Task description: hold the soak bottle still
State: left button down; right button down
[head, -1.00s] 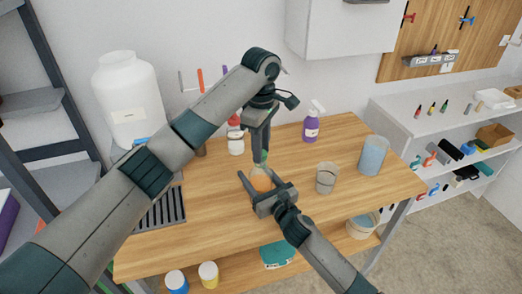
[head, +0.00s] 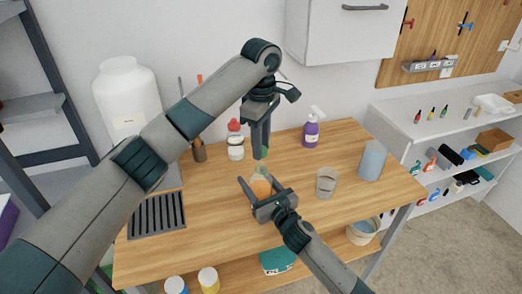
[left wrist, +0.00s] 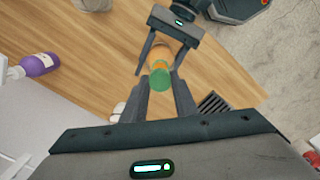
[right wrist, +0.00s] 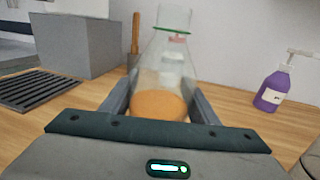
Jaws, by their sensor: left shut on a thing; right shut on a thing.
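The soak bottle (head: 261,187) is a clear conical flask with orange liquid, upright over the wooden table. My right gripper (head: 258,193) is shut around its body; in the right wrist view the bottle (right wrist: 160,102) stands between the fingers, with a thin green ring at its neck. My left gripper (head: 262,154) is above the bottle, pointing down, shut on a green cap (head: 264,153). In the head view the cap is apart from the bottle's neck. In the left wrist view the cap (left wrist: 159,81) is between the fingertips, above the orange liquid.
A purple spray bottle (head: 311,133), a grey cup (head: 326,182) and a blue container (head: 372,160) stand to the right. A white jar with a red lid (head: 235,147) is behind. A black rack (head: 157,215) lies at left. Bare tabletop is in front.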

aim_at(267, 195)
pick_arm(q)
jog(key=shift+r, duration=0.7)
pick_arm(e)
jog(key=c, duration=0.6)
grip_release()
jog(key=shift+s, duration=0.1)
pick_arm(q)
notch_tip(267, 195, down, 2)
jog(key=shift+f+b, duration=0.2)
jog(key=shift+b, duration=0.95)
pick_arm(e)
jog(key=v, duration=1.1)
jog(key=shift+s+d, duration=0.25)
jog(key=shift+s, duration=0.1)
